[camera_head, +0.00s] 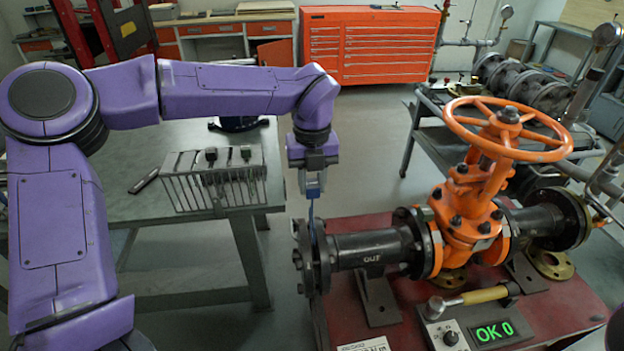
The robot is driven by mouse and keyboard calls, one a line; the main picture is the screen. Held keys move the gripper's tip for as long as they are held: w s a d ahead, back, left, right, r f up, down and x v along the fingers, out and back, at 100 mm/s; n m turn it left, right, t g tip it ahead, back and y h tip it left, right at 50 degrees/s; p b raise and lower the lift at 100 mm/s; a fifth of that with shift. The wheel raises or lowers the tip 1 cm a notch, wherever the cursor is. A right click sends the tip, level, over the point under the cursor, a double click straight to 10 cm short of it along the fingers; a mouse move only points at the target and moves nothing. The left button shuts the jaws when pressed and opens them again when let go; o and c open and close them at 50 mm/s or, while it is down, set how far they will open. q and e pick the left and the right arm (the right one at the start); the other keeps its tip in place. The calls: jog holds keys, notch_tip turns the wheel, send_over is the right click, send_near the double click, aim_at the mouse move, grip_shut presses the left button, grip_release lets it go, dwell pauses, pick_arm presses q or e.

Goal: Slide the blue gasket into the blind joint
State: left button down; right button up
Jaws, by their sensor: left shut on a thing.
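My left gripper (312,192) hangs straight down above the left end of the pipe. It is shut on the blue gasket (312,214), of which a thin upright blue strip shows below the fingers. The blind joint (308,262) is the pair of dark bolted flanges at the left end of the black pipe marked OUT (365,247). The strip's lower part runs down to the top of these flanges and looks to be between them. How deep the gasket sits is hidden by the flanges. My right gripper is not in view.
The orange gate valve (480,215) with its handwheel (508,130) stands right of the pipe on a red bench (410,325). A hammer (470,300) and a box reading OK 0 (480,325) are in front. A wire tool rack (215,180) stands on the grey table at left.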

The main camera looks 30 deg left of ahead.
aim_at(312, 214)
pick_arm(q)
jog(key=shift+f+b, duration=4.65)
jog(key=shift+f, duration=1.7)
jog(key=c, duration=0.7)
grip_release()
jog(key=shift+c, duration=0.2)
notch_tip(312, 214, up, 11)
jog(key=shift+f, duration=0.15)
